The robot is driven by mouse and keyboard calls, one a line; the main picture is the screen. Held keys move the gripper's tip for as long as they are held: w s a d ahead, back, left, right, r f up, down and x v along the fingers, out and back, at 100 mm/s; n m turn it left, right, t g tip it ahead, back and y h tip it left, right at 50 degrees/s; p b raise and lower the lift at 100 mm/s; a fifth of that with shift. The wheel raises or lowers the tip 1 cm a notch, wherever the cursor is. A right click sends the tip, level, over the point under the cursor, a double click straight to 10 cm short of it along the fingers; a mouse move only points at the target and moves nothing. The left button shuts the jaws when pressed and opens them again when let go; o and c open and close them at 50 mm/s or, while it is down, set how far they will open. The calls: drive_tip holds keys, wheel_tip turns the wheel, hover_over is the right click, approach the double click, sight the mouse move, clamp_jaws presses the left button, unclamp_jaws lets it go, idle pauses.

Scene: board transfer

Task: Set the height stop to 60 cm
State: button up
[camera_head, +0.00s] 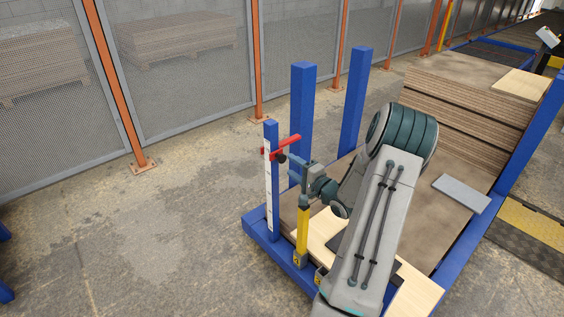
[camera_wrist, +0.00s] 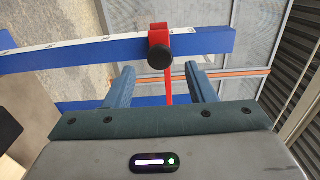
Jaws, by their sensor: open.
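The height stop (camera_head: 285,146) is a red slider with an arm and a black round knob. It sits near the top of a blue post (camera_head: 271,184) with a white scale strip (camera_head: 268,190). The scale's figures are too small to read. In the wrist view, the red stop (camera_wrist: 181,42) and its black knob (camera_wrist: 160,57) show ahead on the blue post (camera_wrist: 90,56). My gripper (camera_wrist: 157,76) is open, with its two fingers on either side of the knob in the picture. I cannot tell whether they touch it. My gripper (camera_head: 294,160) is just right of the stop in the head view.
Blue uprights (camera_head: 302,120) stand behind the post. A stack of brown boards (camera_head: 465,110) is at the right, with a grey plate (camera_head: 461,193) on the lower boards. A yellow post (camera_head: 302,228) stands below my gripper. A mesh fence (camera_head: 190,60) runs behind; the floor at left (camera_head: 150,220) is clear.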

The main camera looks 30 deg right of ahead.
sight(283, 160)
drive_tip(key=w, duration=0.4)
drive_tip(key=w+a+b, duration=0.1)
drive_tip(key=w, duration=0.1)
